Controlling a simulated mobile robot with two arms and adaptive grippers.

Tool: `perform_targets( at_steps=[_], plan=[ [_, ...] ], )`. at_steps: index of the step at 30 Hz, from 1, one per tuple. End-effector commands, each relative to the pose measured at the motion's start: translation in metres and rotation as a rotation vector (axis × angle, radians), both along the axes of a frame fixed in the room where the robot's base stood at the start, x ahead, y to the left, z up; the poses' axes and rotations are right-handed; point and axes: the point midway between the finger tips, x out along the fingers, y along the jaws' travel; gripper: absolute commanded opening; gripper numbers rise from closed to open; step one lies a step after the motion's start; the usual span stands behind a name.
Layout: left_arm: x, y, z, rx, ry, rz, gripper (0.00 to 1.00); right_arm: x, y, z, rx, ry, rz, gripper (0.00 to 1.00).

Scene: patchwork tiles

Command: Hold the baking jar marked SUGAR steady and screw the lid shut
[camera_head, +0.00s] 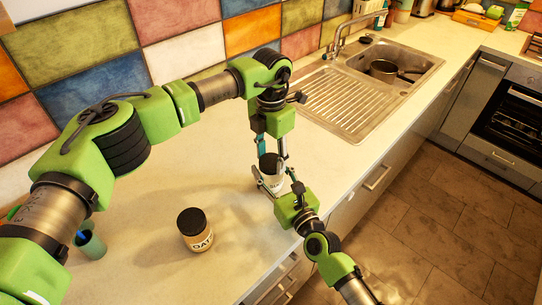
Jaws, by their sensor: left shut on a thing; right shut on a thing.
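The white jar (273,182) stands on the light counter near its front edge, close to the sink; its label is too small and covered to read. A dark lid (269,164) sits on its top; I cannot tell how tightly. My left gripper (271,156) points straight down from above and is shut on the lid. My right gripper (270,187) comes from the front and is shut around the jar's body. The fingers hide parts of the jar and lid.
A second jar with a black lid, marked OAT (197,238), stands nearer on the counter. A teal cup (91,244) is at the left, partly behind my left arm. A sink (405,65) with a pot (383,69) lies beyond. The counter between is clear.

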Motion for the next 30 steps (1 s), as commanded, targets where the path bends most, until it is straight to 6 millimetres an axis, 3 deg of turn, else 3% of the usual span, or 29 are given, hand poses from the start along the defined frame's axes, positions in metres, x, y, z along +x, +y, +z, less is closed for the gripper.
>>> perform_targets(
  at_steps=[7, 11, 12, 14, 25, 30],
  plan=[
    [0.0, 0.0, 0.0, 0.001, 0.0, -0.427, 0.17, 0.0, 0.0, -0.002, 0.0, 0.003, 0.0, 0.0],
    [0.0, 0.0, -0.001, 0.001, 0.0, -0.426, 0.17, 0.0, 0.0, -0.002, 0.0, 0.003, 0.0, 0.0],
    [0.0, 0.0, -0.001, 0.001, 0.0, -0.425, 0.46, 0.0, 0.0, -0.002, 0.0, 0.003, 0.0, 0.0],
    [0.0, 0.0, -0.001, 0.001, 0.0, -0.424, 0.6, 0.0, 0.0, -0.002, 0.0, 0.003, 0.0, 0.0],
    [0.0, 0.0, 0.001, 0.001, 0.0, -0.422, 0.6, 0.0, 0.0, -0.001, 0.0, 0.003, 0.0, 0.0],
    [0.001, 0.0, 0.017, 0.001, -0.002, -0.423, 0.6, 0.0, 0.0, -0.001, -0.001, 0.003, 0.0, 0.0]
  ],
)
